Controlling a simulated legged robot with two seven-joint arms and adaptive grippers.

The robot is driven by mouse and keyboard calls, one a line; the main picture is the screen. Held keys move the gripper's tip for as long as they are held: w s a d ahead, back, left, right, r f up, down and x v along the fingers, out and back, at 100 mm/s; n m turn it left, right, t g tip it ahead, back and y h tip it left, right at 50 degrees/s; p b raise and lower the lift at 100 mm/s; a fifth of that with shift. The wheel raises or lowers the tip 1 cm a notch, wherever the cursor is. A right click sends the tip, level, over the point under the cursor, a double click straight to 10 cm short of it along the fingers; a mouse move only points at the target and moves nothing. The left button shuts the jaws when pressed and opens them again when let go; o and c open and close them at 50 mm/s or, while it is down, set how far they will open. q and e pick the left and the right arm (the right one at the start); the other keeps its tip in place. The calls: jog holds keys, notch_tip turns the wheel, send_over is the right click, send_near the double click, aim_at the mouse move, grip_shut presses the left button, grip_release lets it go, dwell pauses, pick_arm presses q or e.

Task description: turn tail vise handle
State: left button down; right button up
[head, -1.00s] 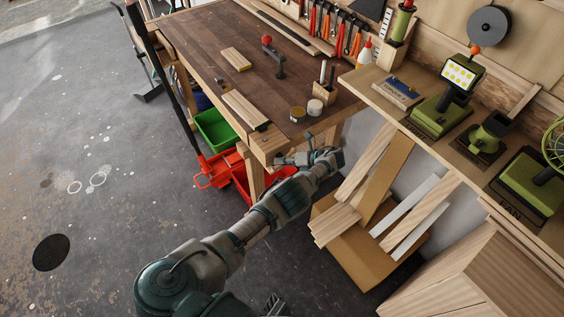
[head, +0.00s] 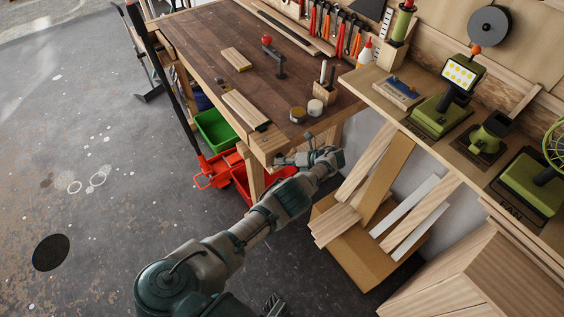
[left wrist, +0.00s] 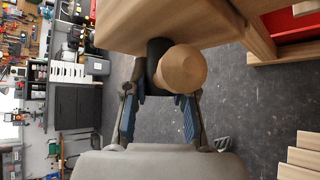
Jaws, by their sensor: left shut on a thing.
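The wooden workbench (head: 215,50) has a light wooden tail vise block (head: 268,145) at its near corner. My left gripper (head: 292,160) is at that end face, with its arm stretched up from below. In the left wrist view, a round wooden knob end (left wrist: 183,68) of the vise handle points at the camera. A dark hub (left wrist: 156,62) sits behind it, against the vise block (left wrist: 160,22). My left gripper's fingers (left wrist: 163,90) are shut on the handle, one on each side. The rest of the handle is hidden. A dark pronged part at the head view's bottom edge may be my right gripper (head: 275,304).
A cardboard box (head: 365,262) with wood offcuts is right of my forearm, below a shelf (head: 450,150) with green tools. The floor at left is mostly clear.

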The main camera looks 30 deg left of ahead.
pick_arm(q)
jog(key=shift+w+d+f, duration=0.1)
jog(key=shift+d, duration=0.25)
jog(key=c, duration=0.9)
grip_release()
jog(key=shift+c, duration=0.2)
jog(key=shift+w+d, duration=0.15)
